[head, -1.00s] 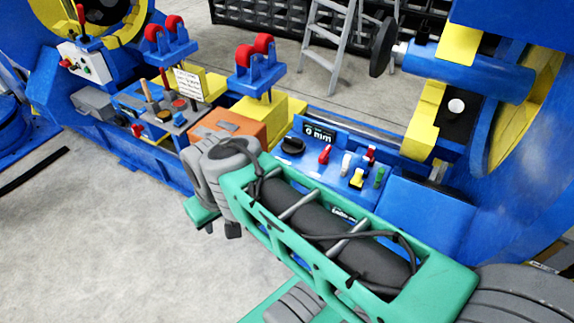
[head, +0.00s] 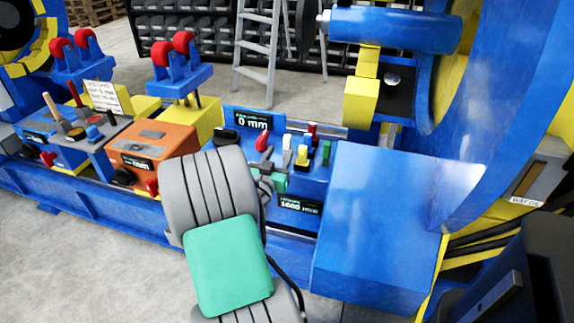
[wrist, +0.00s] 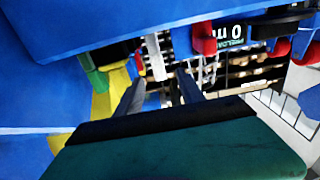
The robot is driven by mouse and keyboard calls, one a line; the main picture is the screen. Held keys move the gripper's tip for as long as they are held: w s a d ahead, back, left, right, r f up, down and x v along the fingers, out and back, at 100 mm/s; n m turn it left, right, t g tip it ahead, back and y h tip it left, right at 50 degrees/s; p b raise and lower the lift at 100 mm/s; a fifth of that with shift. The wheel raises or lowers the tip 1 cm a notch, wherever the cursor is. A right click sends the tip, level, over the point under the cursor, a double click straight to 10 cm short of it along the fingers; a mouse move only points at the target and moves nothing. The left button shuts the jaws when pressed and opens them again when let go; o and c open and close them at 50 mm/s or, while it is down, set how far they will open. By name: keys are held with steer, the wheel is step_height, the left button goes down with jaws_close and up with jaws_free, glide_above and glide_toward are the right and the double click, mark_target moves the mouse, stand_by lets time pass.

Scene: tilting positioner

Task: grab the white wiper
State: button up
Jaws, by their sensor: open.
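The white wiper (head: 287,142) stands upright on the blue console, between a red handle (head: 262,141) and a yellow one (head: 302,155). In the wrist view the white wiper (wrist: 155,56) shows just beyond and between the fingertips. My gripper (head: 266,164) is at the console's front, slightly left of and in front of the wiper. In the wrist view my gripper (wrist: 161,79) has its two fingers apart with nothing seen held between them. The wiper's lower end is partly hidden.
A green handle (head: 326,152) and a second red one (head: 312,130) stand close by. A large blue box (head: 375,215) is on the right. An orange block (head: 150,148) is on the left. A display reading 0 mm (head: 253,120) is behind.

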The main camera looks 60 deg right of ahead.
mark_target(286, 144)
steer(key=d, duration=0.5)
steer(key=w+d+p, duration=0.1)
steer(key=d, duration=0.1)
steer(key=shift+d+f, duration=0.1)
steer(key=shift+d, duration=0.2)
steer(key=shift+c, duration=0.4)
jaws_close()
